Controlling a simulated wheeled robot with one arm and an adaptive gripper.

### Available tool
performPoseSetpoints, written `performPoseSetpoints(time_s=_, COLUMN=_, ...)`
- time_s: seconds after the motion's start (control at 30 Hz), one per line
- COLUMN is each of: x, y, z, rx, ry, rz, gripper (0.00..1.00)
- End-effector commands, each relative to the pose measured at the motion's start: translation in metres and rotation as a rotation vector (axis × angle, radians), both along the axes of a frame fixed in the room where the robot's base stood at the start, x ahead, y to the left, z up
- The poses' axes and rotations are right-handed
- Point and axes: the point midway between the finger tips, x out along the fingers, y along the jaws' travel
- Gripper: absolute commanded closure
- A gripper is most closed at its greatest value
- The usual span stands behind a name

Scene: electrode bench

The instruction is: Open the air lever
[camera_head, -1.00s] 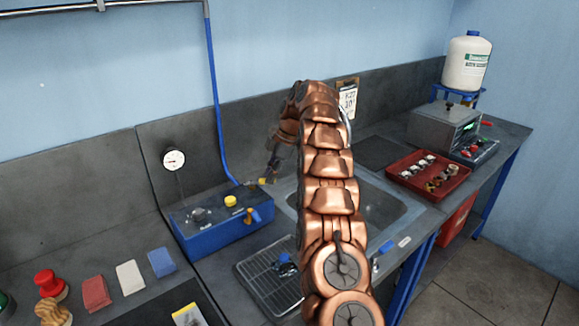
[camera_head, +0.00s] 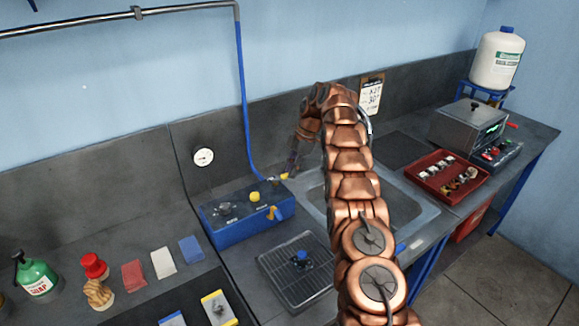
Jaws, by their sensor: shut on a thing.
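A small yellow lever (camera_head: 284,176) sits at the lower end of the blue air hose (camera_head: 243,110), behind the right end of the blue box (camera_head: 232,228). My copper arm reaches over the sink to it. My gripper (camera_head: 290,170) points down and is shut on the yellow lever. The fingertips are small and dark here, and the exact grip and the lever's angle are hard to make out.
The blue box carries a yellow knob (camera_head: 255,197) and a brass tap (camera_head: 273,213). A gauge (camera_head: 203,156) is on the wall. The sink (camera_head: 405,215), drain rack (camera_head: 290,280) and red tray (camera_head: 462,195) are around my arm. Soap (camera_head: 36,276) stands at left.

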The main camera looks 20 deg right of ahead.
Motion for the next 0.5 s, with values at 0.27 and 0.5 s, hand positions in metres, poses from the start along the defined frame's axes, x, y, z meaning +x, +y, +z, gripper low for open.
performPoseSetpoints(time_s=0.27, x=-0.0007, y=0.0003, z=-0.0016, rx=0.001, ry=0.004, rz=0.006, gripper=1.0)
performPoseSetpoints(time_s=0.5, x=-0.0009, y=0.0004, z=-0.0017, rx=0.002, ry=0.005, rz=0.006, gripper=0.77)
